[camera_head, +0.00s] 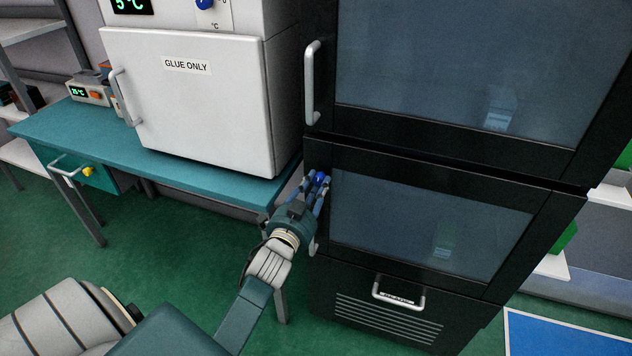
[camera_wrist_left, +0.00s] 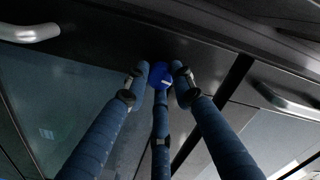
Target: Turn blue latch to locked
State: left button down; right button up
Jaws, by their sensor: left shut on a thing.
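The blue latch (camera_head: 319,178) is a small round knob on the black cabinet's front, at the upper left corner of the lower glass door (camera_head: 430,215). Whether the latch is turned to locked cannot be told. My right gripper is not in view.
The upper cabinet door has a vertical handle (camera_head: 312,82). A drawer with a handle (camera_head: 398,297) is at the bottom. A white oven marked GLUE ONLY (camera_head: 200,105) stands on the teal bench (camera_head: 150,165) to the left. Green floor (camera_head: 150,240) is clear below the bench.

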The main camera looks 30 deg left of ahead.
pick_arm(q)
jog(key=shift+n, duration=0.8)
jog(key=shift+p, duration=0.3)
jog(key=c, duration=1.5)
grip_release()
jog(key=shift+o, duration=0.2)
jog(key=shift+s, duration=0.1)
jog(key=v, duration=1.1)
jog(key=shift+s, duration=0.4)
jog(key=shift+f, duration=0.1)
